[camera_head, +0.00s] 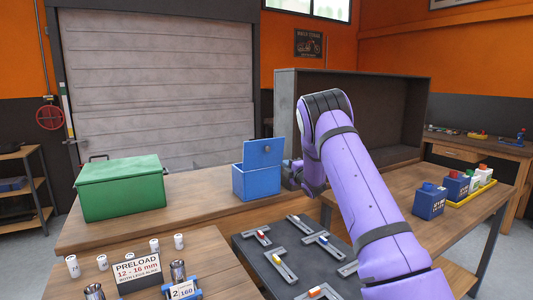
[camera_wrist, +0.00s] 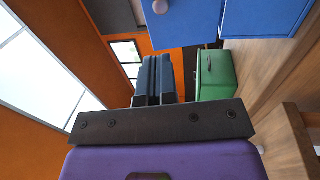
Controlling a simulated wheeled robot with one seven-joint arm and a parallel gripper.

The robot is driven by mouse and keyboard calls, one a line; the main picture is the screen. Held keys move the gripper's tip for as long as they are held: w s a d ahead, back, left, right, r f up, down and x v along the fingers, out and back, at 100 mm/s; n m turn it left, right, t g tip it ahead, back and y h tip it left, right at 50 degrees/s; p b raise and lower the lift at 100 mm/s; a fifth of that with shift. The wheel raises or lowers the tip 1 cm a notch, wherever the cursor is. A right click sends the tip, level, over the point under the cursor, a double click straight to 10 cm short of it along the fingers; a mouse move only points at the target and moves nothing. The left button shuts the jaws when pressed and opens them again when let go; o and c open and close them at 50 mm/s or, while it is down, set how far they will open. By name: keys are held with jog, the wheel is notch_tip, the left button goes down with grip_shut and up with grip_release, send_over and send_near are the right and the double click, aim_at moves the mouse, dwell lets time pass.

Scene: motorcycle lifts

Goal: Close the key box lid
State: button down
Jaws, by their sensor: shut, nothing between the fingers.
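The key box is a small blue box (camera_head: 256,184) on the wooden bench. Its blue lid (camera_head: 263,153) stands open, roughly upright at the back, with a small round knob on its face. In the wrist view, which is turned sideways, the lid (camera_wrist: 190,22) and the box (camera_wrist: 262,18) show at the top edge, partly cut off. My gripper (camera_wrist: 157,62) is shut and empty. In the head view, it is just right of the box, mostly hidden by my purple wrist. It looks apart from the lid in the wrist view.
A green lidded box (camera_head: 121,188) stands left of the key box. An open dark cabinet (camera_head: 378,110) stands behind my arm. A dark tray (camera_head: 250,255) with metal parts lies in front, beside a preload sign (camera_head: 137,272). Blue containers (camera_head: 429,202) stand at right.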

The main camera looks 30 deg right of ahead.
aim_at(268, 149)
jog(key=w, duration=0.4)
jog(key=w+r, duration=0.1)
jog(key=w, duration=0.4)
jog(key=w+r, duration=0.1)
jog(key=w, duration=0.3)
jog(key=shift+w+a+r, duration=0.2)
jog(key=shift+w+a, duration=0.05)
jog(key=shift+w, duration=0.05)
jog(key=shift+r, duration=0.1)
